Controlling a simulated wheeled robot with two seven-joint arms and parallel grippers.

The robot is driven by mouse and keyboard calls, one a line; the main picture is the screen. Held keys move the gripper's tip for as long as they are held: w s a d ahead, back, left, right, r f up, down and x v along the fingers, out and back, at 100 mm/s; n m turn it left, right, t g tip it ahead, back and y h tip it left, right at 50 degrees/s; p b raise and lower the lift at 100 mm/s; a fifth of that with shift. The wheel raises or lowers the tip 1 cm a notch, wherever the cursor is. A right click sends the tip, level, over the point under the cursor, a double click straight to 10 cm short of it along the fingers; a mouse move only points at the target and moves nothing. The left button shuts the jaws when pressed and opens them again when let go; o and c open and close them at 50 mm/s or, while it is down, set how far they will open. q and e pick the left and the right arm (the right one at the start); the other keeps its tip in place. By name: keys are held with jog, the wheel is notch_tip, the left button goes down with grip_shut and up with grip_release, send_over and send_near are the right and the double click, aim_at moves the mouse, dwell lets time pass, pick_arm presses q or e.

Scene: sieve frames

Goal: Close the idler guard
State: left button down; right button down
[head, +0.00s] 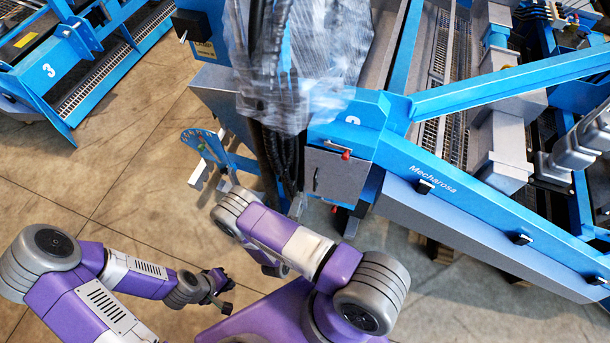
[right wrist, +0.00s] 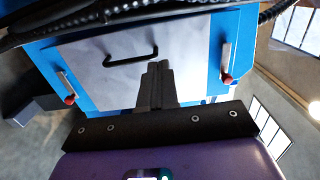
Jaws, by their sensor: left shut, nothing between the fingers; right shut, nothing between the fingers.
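The idler guard appears to be the grey panel (right wrist: 185,50) with a black bar handle (right wrist: 131,57), set against a blue frame in the right wrist view. A red-tipped lever stands on each side, left (right wrist: 67,88) and right (right wrist: 226,65). In the head view a grey panel (head: 336,176) hangs below the blue beam end. I cannot tell whether the guard is fully seated. My right gripper (right wrist: 156,84) is shut and empty before the panel's lower part; its contact is unclear. My arm hides it in the head view. My left gripper (head: 222,291) is shut and empty above the floor.
A blue machine frame (head: 455,195) fills the right. Black cables and clear plastic wrap (head: 300,60) hang over it near the panel. A blue slotted bracket (head: 208,146) stands left of it. Floor between is clear.

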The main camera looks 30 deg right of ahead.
aim_at(309, 163)
jog(key=b+x, duration=0.1)
jog(key=x, duration=1.3)
jog(key=shift+b+x, duration=0.8)
jog(key=shift+x, duration=0.1)
jog(key=shift+r, duration=0.15)
jog(key=p+v, duration=0.1)
jog(key=v, duration=1.3)
jog(key=shift+w+a, duration=0.15)
jog(key=shift+a, duration=0.4)
